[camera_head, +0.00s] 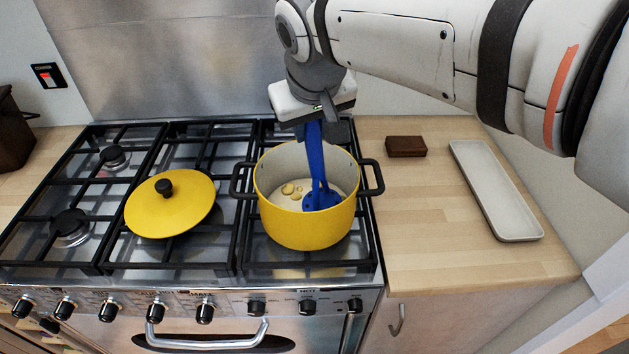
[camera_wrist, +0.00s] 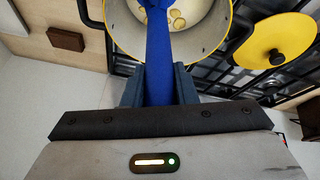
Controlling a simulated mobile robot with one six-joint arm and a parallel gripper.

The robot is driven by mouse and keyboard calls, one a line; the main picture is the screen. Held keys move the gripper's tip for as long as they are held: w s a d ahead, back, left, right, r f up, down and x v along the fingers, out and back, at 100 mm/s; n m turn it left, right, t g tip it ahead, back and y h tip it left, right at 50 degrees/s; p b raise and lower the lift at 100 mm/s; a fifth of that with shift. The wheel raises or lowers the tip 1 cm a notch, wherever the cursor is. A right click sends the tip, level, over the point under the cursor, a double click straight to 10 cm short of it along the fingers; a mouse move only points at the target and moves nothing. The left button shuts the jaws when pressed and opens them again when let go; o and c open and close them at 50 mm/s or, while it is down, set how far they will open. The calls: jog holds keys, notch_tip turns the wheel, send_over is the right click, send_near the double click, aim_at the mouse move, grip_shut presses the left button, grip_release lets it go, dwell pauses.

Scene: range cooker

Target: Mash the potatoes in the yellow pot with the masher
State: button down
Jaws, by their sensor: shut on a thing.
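The yellow pot (camera_head: 306,222) stands uncovered on the right front of the hob, with black handles on both sides. Several pale potato pieces (camera_head: 291,189) lie on its light floor, and some also show in the wrist view (camera_wrist: 177,18). My gripper (camera_head: 312,125) is above the back of the pot and shut on the handle of the blue masher (camera_head: 317,165). The masher points down into the pot. Its head is inside, right of the visible potatoes; I cannot tell whether it touches the floor. In the wrist view the handle (camera_wrist: 158,60) runs between my fingers (camera_wrist: 158,86).
A yellow lid (camera_head: 170,208) lies on the middle grate, left of the pot. On the wooden counter (camera_head: 430,235) at the right are a small brown block (camera_head: 406,147) and a long pale tray (camera_head: 494,190). The counter's front part is clear. A metal splashback (camera_head: 180,60) rises behind the hob.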

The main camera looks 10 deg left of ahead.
aim_at(321, 143)
jog(key=shift+w+d, duration=0.2)
jog(key=shift+d, duration=0.65)
jog(key=shift+f, duration=0.1)
jog(key=shift+f+b, duration=1.7)
jog(key=shift+f, duration=0.2)
jog(key=shift+r+p, duration=1.55)
jog(key=shift+r, duration=0.55)
jog(key=shift+a, duration=0.1)
